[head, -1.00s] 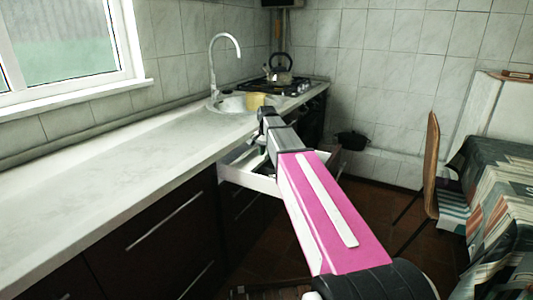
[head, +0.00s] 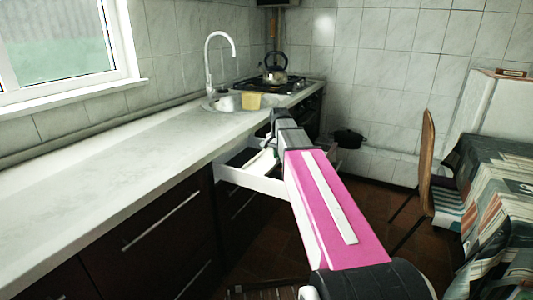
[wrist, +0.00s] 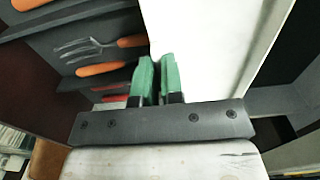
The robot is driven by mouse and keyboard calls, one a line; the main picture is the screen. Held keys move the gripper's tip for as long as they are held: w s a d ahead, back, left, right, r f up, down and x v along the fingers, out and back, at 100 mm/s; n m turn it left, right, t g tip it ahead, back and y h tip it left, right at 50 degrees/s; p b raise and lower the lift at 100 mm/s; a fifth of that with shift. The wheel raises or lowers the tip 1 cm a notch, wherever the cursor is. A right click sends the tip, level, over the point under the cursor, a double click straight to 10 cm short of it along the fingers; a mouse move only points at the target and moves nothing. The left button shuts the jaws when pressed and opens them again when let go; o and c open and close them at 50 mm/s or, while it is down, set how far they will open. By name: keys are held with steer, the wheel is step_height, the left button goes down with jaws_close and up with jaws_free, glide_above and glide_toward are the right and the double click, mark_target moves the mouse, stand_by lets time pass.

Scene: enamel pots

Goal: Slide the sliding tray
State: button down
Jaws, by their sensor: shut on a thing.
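The sliding tray (wrist: 110,22) shows in the wrist view as a dark grey cutlery tray at the upper left. It holds a fork and other utensils with orange handles. My gripper (wrist: 158,62) has two green fingers close together beside the tray's right edge, shut on it; the gripped part is mostly hidden between the fingers. A broad white surface lies just right of the fingers. In the head view, my pink arm reaches over the open white drawer (head: 250,180) and hides part of its inside.
The pale countertop (head: 110,185) runs along the left above dark cabinet fronts. A sink with a yellow sponge (head: 251,101) and a kettle (head: 275,72) on the stove are behind. A chair (head: 426,165) and a cloth-covered table (head: 500,190) stand at right, with open floor between.

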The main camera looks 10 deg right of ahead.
mark_target(263, 159)
steer(key=s+d, duration=0.3)
steer(key=d, duration=0.1)
steer(key=s+d, duration=0.3)
steer(key=d, duration=0.2)
steer(key=s+d, duration=0.4)
steer(key=d, duration=0.1)
steer(key=c, duration=1.2)
jaws_free()
steer(key=shift+c, duration=0.2)
steer(key=w+a, duration=0.5)
steer(key=a, duration=0.1)
steer(key=w+a, duration=0.4)
steer(key=a, duration=0.3)
steer(key=w+a, duration=0.5)
steer(key=a, duration=0.2)
steer(key=shift+w, duration=0.35)
step_height(263, 159, up, 10)
steer(key=w+a, duration=0.1)
steer(key=a, duration=0.1)
steer(key=shift+w+a, duration=0.25)
